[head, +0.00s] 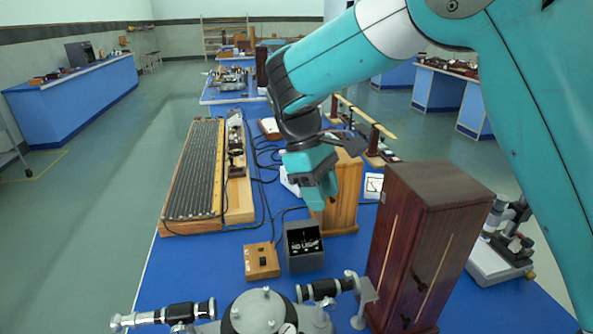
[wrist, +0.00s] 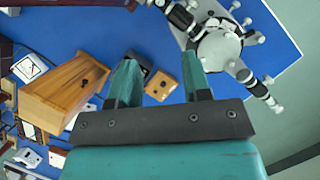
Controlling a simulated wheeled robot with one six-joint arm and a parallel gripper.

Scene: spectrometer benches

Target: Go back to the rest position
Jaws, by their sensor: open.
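My gripper (head: 322,193) is teal with dark joints and hangs above the blue bench, in front of the light wooden cabinet (head: 345,190). In the wrist view my gripper (wrist: 158,72) shows two teal fingers spread apart with nothing between them. A small wooden box (wrist: 161,85) and a dark meter box lie on the bench beyond the fingertips. In the head view the dark meter box (head: 304,246) with a "NO LIGHT" display stands below the gripper, apart from it.
A tall dark-red wooden cabinet (head: 425,240) stands right of the gripper. A grey spectrometer (head: 258,312) with black telescopes is at the front edge. A long ribbed board (head: 195,170) lies at the left. Cables cross the bench middle. The floor (head: 90,230) at left is clear.

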